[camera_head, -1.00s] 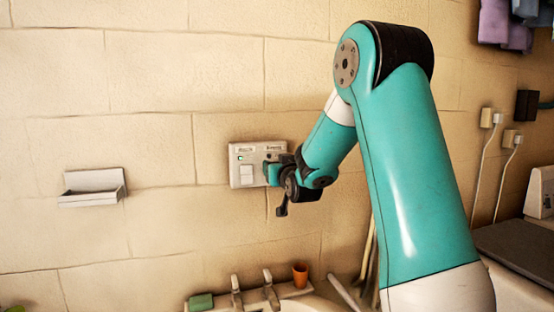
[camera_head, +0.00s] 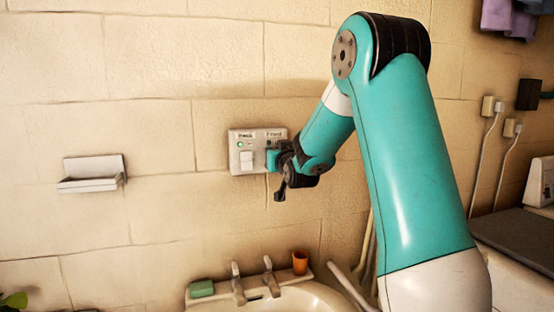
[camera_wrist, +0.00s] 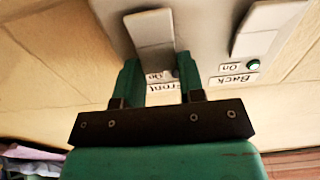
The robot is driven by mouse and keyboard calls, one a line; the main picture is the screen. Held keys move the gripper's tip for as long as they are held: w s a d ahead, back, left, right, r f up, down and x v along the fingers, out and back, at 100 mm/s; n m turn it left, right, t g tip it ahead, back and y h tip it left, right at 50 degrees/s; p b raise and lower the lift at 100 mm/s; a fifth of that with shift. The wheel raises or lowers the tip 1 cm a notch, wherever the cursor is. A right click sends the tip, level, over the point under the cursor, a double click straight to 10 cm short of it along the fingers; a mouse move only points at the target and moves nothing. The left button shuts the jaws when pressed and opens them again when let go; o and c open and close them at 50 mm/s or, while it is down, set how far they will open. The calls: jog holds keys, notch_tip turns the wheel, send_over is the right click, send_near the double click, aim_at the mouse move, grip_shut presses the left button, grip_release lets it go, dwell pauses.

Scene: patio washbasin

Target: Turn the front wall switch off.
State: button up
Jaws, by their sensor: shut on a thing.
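The pale switch plate (camera_head: 235,154) is on the wall, with labels Back and Front. My gripper (camera_head: 272,158) is at its right half, over the front switch. In the wrist view the front switch (camera_wrist: 150,28) is a pale rocker, and my gripper (camera_wrist: 157,75) has a green finger on each side of its lower end, shut on it. The small lamp by the Front label (camera_wrist: 165,87) looks dark, though it is partly hidden. The back switch (camera_head: 246,161) is on the left half; its lamp (camera_wrist: 253,65) glows green.
Below is a washbasin (camera_head: 310,297) with two taps (camera_head: 237,285), an orange cup (camera_head: 300,262) and a green soap or sponge (camera_head: 201,289). A wall shelf (camera_head: 92,173) is at left. Sockets with cords (camera_head: 490,105) are at right.

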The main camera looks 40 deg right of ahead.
jog(key=f+t+b, duration=0.1)
jog(key=b, duration=0.3)
jog(key=shift+s+h+b, duration=0.1)
jog(key=shift+h+b, duration=0.2)
jog(key=shift+r+b, duration=0.3)
jog(key=shift+b, duration=0.5)
jog(key=o, duration=0.9)
jog(key=shift+o, duration=0.2)
jog(key=shift+s+a, duration=0.1)
jog(key=b+v, duration=0.6)
jog(key=v, duration=1.1)
jog(key=shift+f, duration=0.35)
jog(key=shift+s, duration=0.15)
